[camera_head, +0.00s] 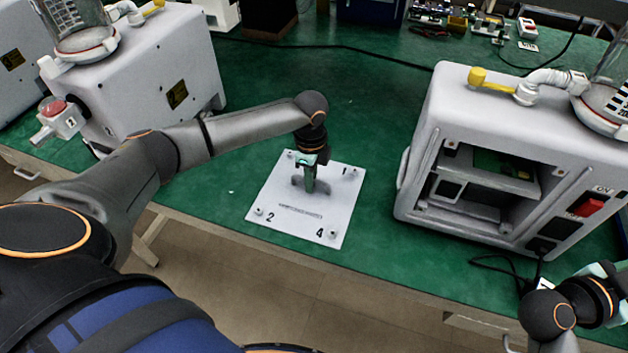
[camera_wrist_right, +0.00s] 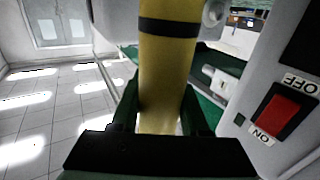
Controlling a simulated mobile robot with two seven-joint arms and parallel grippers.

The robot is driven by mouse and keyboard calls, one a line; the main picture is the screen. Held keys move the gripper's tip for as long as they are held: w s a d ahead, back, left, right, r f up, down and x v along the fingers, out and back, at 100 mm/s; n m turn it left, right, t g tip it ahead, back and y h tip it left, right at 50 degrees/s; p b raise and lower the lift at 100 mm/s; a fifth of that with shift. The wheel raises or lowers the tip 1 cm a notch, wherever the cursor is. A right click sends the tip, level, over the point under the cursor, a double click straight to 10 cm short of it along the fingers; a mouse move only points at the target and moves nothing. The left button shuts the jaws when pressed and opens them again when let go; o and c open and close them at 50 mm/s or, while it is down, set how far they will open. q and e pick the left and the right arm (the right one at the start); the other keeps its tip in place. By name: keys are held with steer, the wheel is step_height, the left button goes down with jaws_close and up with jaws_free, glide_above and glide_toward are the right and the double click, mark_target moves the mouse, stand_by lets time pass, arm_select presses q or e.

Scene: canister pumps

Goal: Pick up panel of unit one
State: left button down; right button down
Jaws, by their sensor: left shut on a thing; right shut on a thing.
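The white square panel (camera_head: 285,228) is flat on or just above the green table, with numbers and knobs near its corners; I cannot tell whether it touches. My left gripper (camera_head: 309,186) points down at its middle and is shut on it, probably at a handle that the fingers hide. The pump unit at the right (camera_head: 510,120) has an open front showing its inside and a red switch (camera_head: 587,207). My right gripper (camera_wrist_right: 160,125) is shut on a yellow cylinder with a black band (camera_wrist_right: 165,70), beside the red switch (camera_wrist_right: 283,110) in the right wrist view.
Another white unit (camera_head: 155,70) stands at the left. A black cable crosses the green table (camera_head: 330,80) behind the panel. Electronic parts (camera_head: 450,18) lie at the back right. Table between the units is mostly clear around the panel.

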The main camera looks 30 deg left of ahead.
arm_select(q)
steer(key=shift+r, duration=0.15)
arm_select(e)
steer(key=shift+r, duration=0.15)
stand_by(0.4)
arm_select(q)
step_height(320, 180, up, 10)
steer(key=shift+f+p, duration=0.1)
steer(key=shift+p, duration=0.3)
arm_select(e)
steer(key=shift+r, duration=0.35)
